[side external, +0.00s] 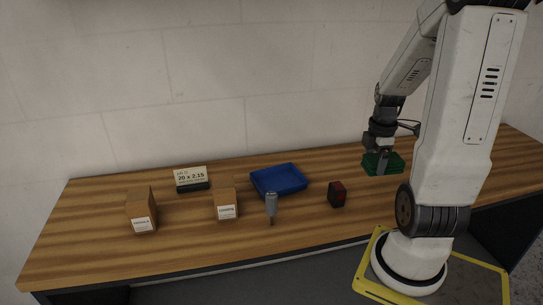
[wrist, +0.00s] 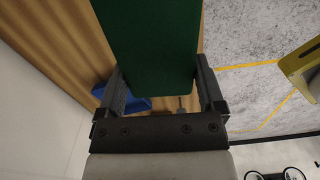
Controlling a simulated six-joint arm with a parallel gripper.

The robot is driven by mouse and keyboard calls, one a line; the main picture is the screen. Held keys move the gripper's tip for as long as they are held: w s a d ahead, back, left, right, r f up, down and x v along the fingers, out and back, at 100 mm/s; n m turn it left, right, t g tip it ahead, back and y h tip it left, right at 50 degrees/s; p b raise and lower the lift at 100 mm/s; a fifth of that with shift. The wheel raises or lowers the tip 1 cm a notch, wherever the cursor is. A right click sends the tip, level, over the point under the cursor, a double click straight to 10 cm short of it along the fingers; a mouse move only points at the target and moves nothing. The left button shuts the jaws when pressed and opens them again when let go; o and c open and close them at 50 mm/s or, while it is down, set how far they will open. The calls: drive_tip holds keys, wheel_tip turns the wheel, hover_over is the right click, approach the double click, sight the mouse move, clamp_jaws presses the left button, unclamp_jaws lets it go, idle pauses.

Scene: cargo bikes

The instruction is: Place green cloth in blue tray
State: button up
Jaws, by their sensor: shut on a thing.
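The green cloth (side external: 398,163) is a flat dark green piece at the right part of the bench, at my gripper (side external: 381,166). In the wrist view the cloth (wrist: 150,45) fills the space between the two fingers of my gripper (wrist: 160,85), which is shut on it. From the side I cannot tell whether the cloth touches the bench. The blue tray (side external: 279,181) lies on the bench to the left of my gripper and looks empty. A part of the tray (wrist: 133,104) shows behind the cloth in the wrist view.
A wall runs behind the bench.

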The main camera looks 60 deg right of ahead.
drive_tip(key=shift+w, duration=0.1)
drive_tip(key=shift+w+a, duration=0.2)
drive_tip(key=shift+w, duration=0.25)
drive_tip(key=w+a+n, duration=0.1)
drive_tip(key=w+a, duration=0.9)
drive_tip(key=w, duration=0.4)
drive_tip(key=shift+r, duration=0.35)
hover_over(272, 186)
drive_tip(key=f, duration=0.8)
drive_tip(key=shift+s+a+f, duration=0.15)
drive_tip(key=shift+s+f, duration=0.05)
drive_tip(key=shift+s, duration=0.15)
drive_tip(key=shift+w+f, duration=0.4)
drive_tip(key=shift+f, duration=0.05)
